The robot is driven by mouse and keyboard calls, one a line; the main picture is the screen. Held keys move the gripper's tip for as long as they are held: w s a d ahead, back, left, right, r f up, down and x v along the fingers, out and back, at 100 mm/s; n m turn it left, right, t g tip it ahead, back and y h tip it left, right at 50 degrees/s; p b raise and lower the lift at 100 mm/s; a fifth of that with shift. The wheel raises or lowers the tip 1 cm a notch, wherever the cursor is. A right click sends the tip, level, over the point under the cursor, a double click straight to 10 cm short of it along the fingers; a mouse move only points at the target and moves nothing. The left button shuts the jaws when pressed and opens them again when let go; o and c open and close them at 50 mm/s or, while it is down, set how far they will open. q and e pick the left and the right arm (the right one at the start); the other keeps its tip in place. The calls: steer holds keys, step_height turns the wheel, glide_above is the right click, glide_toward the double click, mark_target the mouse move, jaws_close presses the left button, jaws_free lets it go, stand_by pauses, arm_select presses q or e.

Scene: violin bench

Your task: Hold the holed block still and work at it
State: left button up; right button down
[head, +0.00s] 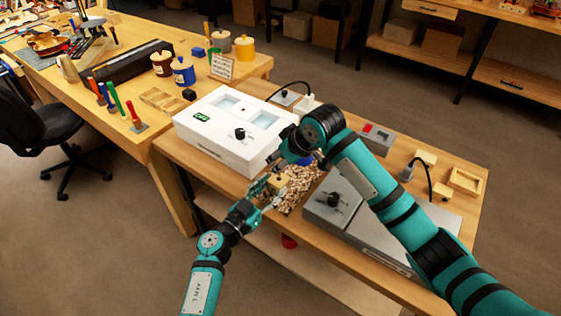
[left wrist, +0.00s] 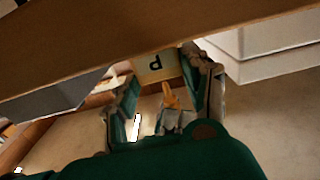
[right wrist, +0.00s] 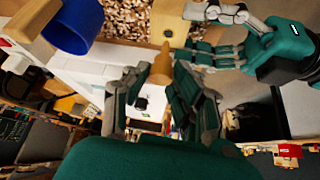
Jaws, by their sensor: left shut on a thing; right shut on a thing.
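The holed block (head: 279,186) is a small tan wooden block over the wood shavings, at the bench's near edge. My left gripper (head: 268,188) is shut on it. In the left wrist view the block (left wrist: 156,68) shows a dark letter between the fingers (left wrist: 165,80). In the right wrist view its face (right wrist: 168,27) shows a dark round hole. My right gripper (right wrist: 160,75) is shut on a tapered tan wooden piece (right wrist: 160,68), which appears apart from the hole. In the head view my right arm hides most of that gripper and the piece.
A white box with a knob (head: 232,140) stands behind left of the block. A grey box with a knob (head: 325,205) is to the right. Wood shavings (head: 300,188) lie between them. A blue cup-like thing (right wrist: 72,28) is close to my right gripper.

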steer(key=shift+r, duration=0.1)
steer(key=shift+r, duration=3.4)
arm_select(q)
steer(key=o, duration=1.2)
steer(key=shift+o, duration=0.2)
